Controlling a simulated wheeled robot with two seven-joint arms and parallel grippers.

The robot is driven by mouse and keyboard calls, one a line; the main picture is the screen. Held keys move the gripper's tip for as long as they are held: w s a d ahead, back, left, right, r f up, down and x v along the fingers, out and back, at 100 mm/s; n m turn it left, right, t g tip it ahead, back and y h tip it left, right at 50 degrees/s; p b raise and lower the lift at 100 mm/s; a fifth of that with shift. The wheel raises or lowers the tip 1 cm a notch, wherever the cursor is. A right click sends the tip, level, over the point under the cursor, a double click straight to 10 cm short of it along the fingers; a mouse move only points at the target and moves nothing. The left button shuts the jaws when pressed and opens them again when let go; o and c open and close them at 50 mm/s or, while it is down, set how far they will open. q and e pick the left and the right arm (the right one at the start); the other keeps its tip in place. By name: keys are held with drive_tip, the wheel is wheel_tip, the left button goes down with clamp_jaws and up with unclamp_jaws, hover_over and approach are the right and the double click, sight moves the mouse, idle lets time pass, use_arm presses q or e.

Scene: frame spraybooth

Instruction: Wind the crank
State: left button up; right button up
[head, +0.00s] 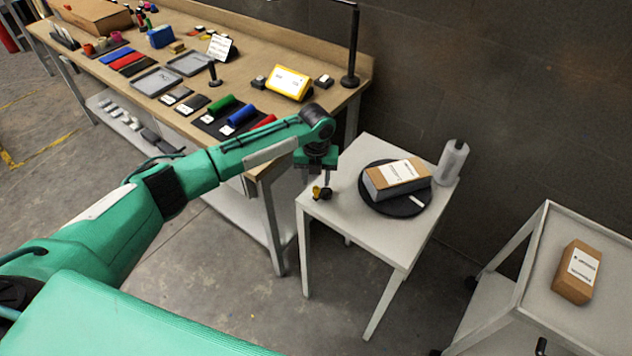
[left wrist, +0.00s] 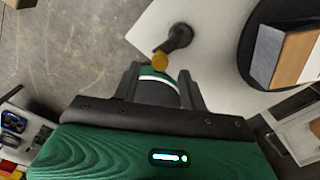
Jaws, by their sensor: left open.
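The crank (head: 326,194) sits on the near left corner of the small white table (head: 345,223). My left gripper (head: 317,180) points down just above the crank. In its wrist view the open fingers (left wrist: 158,72) stand either side of the knob's line, with the knob near their tips. I cannot tell whether they touch it. My right gripper is not in view.
A black turntable (head: 405,208) holding a grey-and-brown box (head: 397,178) is right of the crank. A grey cylinder (head: 452,163) stands at the table's back right. A cluttered workbench (head: 270,157) lies behind left. A cart (head: 543,290) with a brown box (head: 577,272) stands right.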

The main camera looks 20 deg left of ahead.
sight(317, 188)
use_arm(q)
drive_tip(key=shift+f, duration=1.65)
clamp_jaws()
drive_tip(key=shift+d+n+p, duration=0.1)
drive_tip(key=shift+n+p, duration=0.2)
drive_tip(key=shift+p, duration=0.15)
